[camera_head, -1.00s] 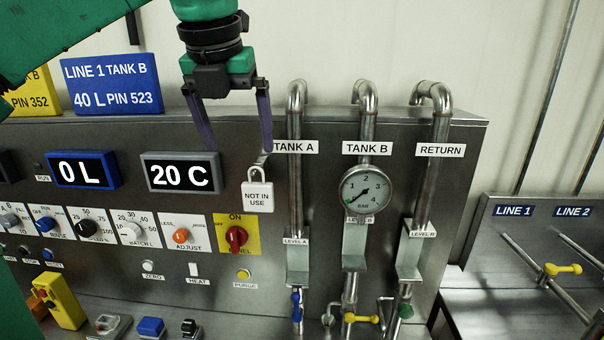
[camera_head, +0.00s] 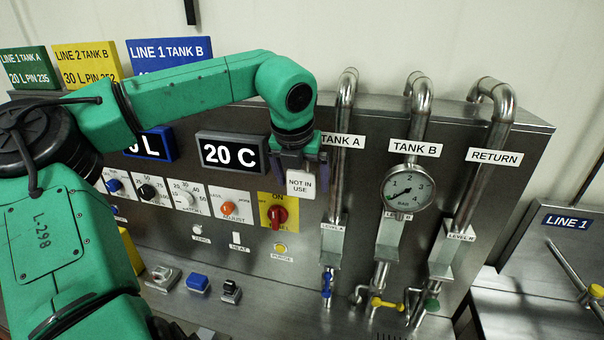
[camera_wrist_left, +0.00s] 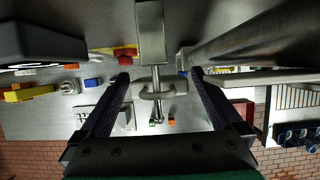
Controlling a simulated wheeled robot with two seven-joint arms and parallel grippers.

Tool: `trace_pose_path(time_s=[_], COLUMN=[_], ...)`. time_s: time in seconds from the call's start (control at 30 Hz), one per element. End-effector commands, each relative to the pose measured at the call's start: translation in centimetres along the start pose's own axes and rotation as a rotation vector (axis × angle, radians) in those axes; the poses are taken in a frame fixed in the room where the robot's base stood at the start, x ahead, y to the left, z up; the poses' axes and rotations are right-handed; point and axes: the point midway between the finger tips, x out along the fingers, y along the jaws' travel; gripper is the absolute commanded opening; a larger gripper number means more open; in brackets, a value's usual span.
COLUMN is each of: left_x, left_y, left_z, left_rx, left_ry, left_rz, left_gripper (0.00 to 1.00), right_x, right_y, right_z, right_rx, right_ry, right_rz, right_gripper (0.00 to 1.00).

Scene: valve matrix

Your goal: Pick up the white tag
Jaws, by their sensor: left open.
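The white tag (camera_head: 301,184), marked NOT IN USE, hangs on the front of the steel panel, right of the 20 C display. My left gripper (camera_head: 299,163) is at the tag, with one finger on each side of its upper part. The fingers are open. In the head view the gripper hides the loop. My right gripper is not in view.
A steel pipe (camera_head: 340,150) runs close to the right of the tag. The 20 C display (camera_head: 231,152) is close to its left. A red knob (camera_head: 278,215) on a yellow plate sits below left. A gauge (camera_head: 408,190) is farther right.

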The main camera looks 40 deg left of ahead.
Motion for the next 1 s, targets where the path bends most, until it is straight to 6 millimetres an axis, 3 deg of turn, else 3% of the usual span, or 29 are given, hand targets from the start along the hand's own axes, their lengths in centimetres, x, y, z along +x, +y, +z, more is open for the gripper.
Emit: trace_pose_path(time_s=[0.13, 0.33, 0.77, 1.0], left_x=[0.1, 0.1, -0.2, -1.4], left_y=[0.0, 0.0, 0.1, 0.6], left_z=[0.0, 0.0, 0.1, 0.5], left_rx=[0.0, 0.0, 0.0, 0.0], left_ry=[0.0, 0.0, -0.001, -0.002], left_rz=[0.001, 0.001, 0.001, 0.0], left_gripper=[1.0, 0.23, 0.21, 0.21], right_x=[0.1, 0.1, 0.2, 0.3], right_y=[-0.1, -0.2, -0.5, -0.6], right_z=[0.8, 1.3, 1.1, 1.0], right_rx=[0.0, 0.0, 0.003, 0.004], right_ry=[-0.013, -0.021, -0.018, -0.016], right_rz=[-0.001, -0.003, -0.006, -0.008], right_gripper=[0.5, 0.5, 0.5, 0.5])
